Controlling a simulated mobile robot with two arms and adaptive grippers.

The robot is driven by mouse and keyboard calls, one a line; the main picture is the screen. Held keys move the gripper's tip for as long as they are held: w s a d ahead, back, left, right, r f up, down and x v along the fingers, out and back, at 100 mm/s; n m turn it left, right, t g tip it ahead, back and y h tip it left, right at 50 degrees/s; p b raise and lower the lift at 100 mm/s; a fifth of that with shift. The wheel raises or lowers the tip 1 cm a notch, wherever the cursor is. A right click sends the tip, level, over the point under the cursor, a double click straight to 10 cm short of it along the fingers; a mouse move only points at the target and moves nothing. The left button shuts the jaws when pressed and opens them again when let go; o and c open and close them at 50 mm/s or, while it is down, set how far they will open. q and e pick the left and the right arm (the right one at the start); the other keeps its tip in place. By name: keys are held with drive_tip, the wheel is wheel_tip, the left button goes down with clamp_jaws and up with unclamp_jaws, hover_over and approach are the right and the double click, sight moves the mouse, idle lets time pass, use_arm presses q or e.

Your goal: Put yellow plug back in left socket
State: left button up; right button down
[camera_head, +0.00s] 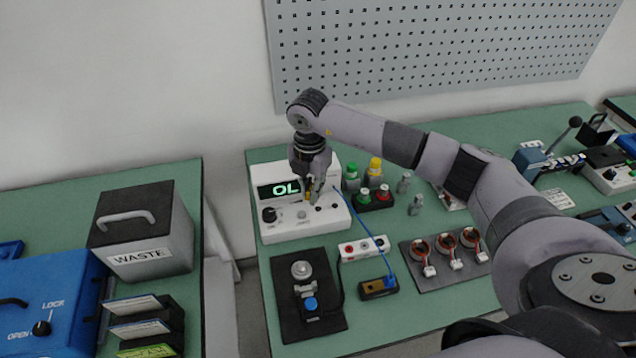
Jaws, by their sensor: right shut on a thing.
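My right gripper (313,190) points down over the front panel of the white tester (285,230), whose green display reads "OL". It is shut on a small yellow piece, the yellow plug (308,196), mostly hidden between the fingers. I cannot tell whether the plug touches the panel or a socket. The panel has a black knob, a round grey button and small dark openings to the right. A small dark block (378,289) with a brown top stands in front; a blue cable runs from the tester to its right end. My left gripper is not in view.
A dark plate (290,325) with a blue-knobbed fixture stands front left, and a white strip (363,248) with coloured buttons near the middle. Green, yellow and red-capped items stand right of the tester. A tray (418,260) holds copper stators. A waste bin (145,262) is on the left table.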

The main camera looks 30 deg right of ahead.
drive_tip(key=m, duration=0.3)
drive_tip(key=d+m, duration=0.1)
drive_tip(key=m, duration=0.1)
drive_tip(key=shift+w+d+f+p, duration=0.1)
drive_tip(key=shift+w+f+p, duration=0.1)
drive_tip(key=shift+f+p, duration=0.2)
drive_tip(key=m, duration=0.2)
drive_tip(key=d+f+m, duration=0.1)
drive_tip(key=shift+w+m, duration=0.1)
drive_tip(key=shift+m, duration=0.3)
drive_tip(key=shift+f, duration=0.1)
drive_tip(key=shift+f+b, duration=0.65)
drive_tip(key=shift+f, duration=0.35)
drive_tip(key=shift+r, duration=0.1)
drive_tip(key=shift+f, duration=0.8)
drive_tip(key=shift+f, duration=0.15)
drive_tip(key=shift+f+b, duration=0.3)
drive_tip(key=shift+b, duration=0.05)
